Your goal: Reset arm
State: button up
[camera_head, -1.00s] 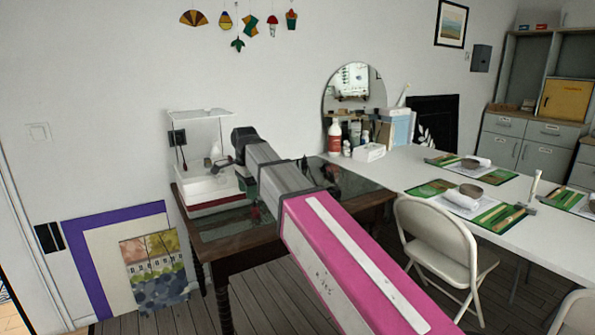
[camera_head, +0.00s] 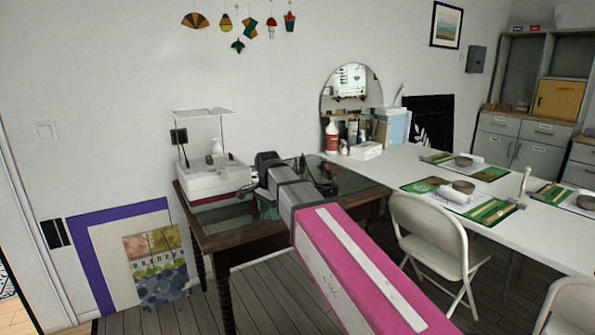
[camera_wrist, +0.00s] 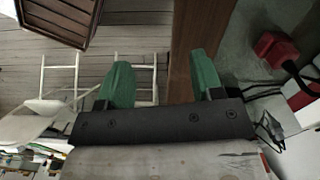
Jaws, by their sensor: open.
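My arm, with a pink sleeve, reaches over the dark wooden table (camera_head: 221,240) in the head view. Its grey end is near the white machine (camera_head: 214,181) on that table. My gripper (camera_wrist: 160,82) shows in the wrist view with two green fingers set wide apart, with nothing between them. The table's brown wooden edge (camera_wrist: 202,30) lies beyond the fingers. In the head view the fingers are hidden by the arm.
A red-handled tool (camera_wrist: 275,48) and dark cables lie to the right in the wrist view. A folding chair (camera_head: 432,235) and a long white table (camera_head: 390,174) with place mats stand to the right. Framed panels (camera_head: 88,255) lean on the wall at left.

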jog(key=s+d+f+n, duration=0.3)
jog(key=s+d+f, duration=0.1)
jog(key=d+f, duration=0.4)
jog(key=s+d+f+n, duration=0.3)
jog(key=s+d+f, duration=0.1)
jog(key=d+f, duration=0.5)
jog(key=s+d+f+n, duration=0.3)
jog(key=s+d+f, duration=0.1)
jog(key=d+f, duration=0.5)
jog(key=d, duration=0.2)
jog(key=shift+d, duration=0.35)
